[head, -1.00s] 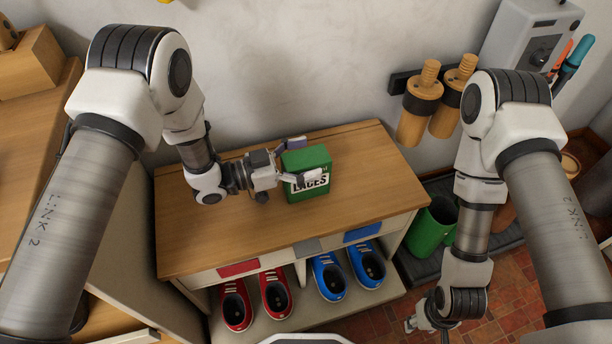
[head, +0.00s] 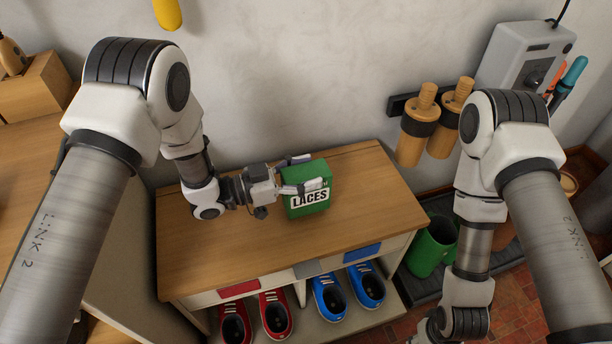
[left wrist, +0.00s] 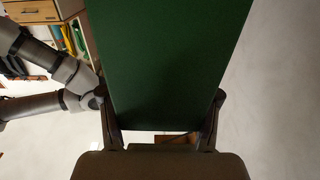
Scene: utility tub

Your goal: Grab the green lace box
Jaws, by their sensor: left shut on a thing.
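The green lace box (head: 318,172), with a white label reading LACES, stands on the wooden top of the shoe bench (head: 365,195). My left gripper (head: 306,172) comes from the left and is shut on the box, one finger on its far side and one on its near side. In the left wrist view the box (left wrist: 175,60) fills the space between the two fingers. I cannot tell whether its base touches the wood. My right arm hangs at the right; its gripper is cut off by the bottom edge.
Red shoes (head: 275,314) and blue shoes (head: 329,297) sit on the shelf below the bench top. A green boot (head: 432,250) stands on a dark tray to the right. Wooden-handled tools (head: 418,130) hang on the wall. The bench top right of the box is clear.

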